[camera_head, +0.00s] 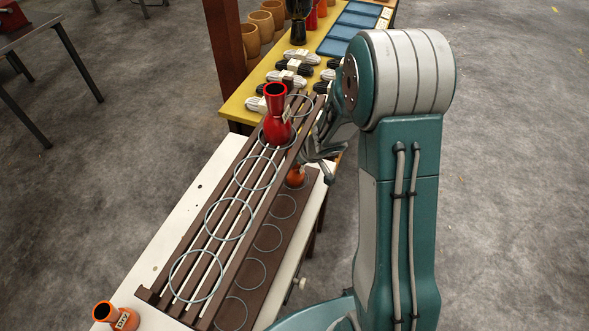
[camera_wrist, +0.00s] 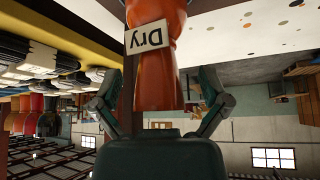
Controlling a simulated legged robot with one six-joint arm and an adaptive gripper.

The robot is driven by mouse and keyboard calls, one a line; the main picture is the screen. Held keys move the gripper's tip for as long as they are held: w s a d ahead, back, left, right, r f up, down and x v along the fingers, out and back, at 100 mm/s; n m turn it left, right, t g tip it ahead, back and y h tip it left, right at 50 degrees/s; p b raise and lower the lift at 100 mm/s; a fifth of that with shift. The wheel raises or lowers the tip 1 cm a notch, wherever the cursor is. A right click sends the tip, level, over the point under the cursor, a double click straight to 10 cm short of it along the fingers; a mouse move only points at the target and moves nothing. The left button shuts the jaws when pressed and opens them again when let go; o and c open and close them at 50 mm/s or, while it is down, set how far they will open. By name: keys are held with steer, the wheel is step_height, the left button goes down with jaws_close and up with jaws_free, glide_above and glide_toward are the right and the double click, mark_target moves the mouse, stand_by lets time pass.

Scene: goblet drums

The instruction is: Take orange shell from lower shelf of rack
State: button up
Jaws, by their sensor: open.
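An orange shell (camera_head: 295,177) stands on the lower shelf (camera_head: 267,268) of the dark brown rack (camera_head: 203,261), partly hidden by the upper slats and my gripper. My gripper (camera_head: 320,160) is beside it at the rack's right side. In the wrist view, which is upside down, the orange shell (camera_wrist: 165,92) with a white "Dry" label (camera_wrist: 147,37) is close up. My open gripper (camera_wrist: 160,100) has one finger on each side of it. I cannot tell whether either finger touches it.
A red shell (camera_head: 277,122) stands on the upper shelf, above and left of my gripper. Another orange shell (camera_head: 117,317) is at the white table's (camera_head: 157,251) near left corner. A yellow table (camera_head: 240,106) with several parts lies behind. The upper slats overhang the lower shelf.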

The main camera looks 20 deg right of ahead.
steer(key=shift+d, duration=0.1)
steer(key=c, duration=1.3)
